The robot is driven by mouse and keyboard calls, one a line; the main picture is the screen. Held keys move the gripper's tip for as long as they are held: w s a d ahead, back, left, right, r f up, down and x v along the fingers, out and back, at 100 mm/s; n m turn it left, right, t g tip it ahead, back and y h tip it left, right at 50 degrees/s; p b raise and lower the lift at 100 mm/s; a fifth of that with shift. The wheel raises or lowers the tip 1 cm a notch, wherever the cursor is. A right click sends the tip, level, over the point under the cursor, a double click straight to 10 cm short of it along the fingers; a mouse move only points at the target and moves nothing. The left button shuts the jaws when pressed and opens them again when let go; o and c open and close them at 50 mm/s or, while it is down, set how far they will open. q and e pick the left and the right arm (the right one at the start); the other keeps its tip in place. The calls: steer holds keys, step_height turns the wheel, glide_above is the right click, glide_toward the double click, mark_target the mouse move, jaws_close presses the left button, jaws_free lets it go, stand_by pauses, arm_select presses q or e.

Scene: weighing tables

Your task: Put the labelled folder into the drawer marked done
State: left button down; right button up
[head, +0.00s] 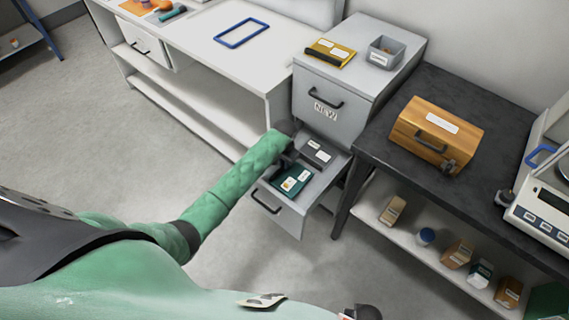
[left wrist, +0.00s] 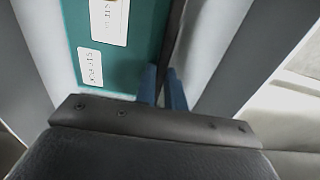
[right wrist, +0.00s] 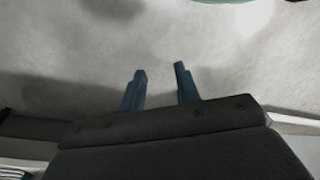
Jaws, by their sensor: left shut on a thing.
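In the head view my left gripper (head: 288,160) is over the drawer. My right gripper (right wrist: 160,88) is open and empty above bare floor. No mark is readable on the open drawer; the closed upper drawer (head: 318,98) reads NEW.
A dark grey labelled item (head: 316,153) lies behind the folder in the drawer. A yellow folder (head: 331,53) and a grey bin (head: 386,51) sit on the cabinet top. The dark table (head: 500,160) at right bears a wooden box (head: 436,132) and a scale (head: 541,215).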

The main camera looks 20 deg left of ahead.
arm_select(q)
steer(key=shift+f, duration=0.7)
arm_select(e)
steer(key=shift+s+d+f, duration=0.1)
steer(key=shift+f, duration=0.45)
arm_select(q)
steer(key=shift+f, duration=0.1)
steer(key=c, duration=1.5)
jaws_free()
arm_select(e)
steer(key=shift+s, duration=0.1)
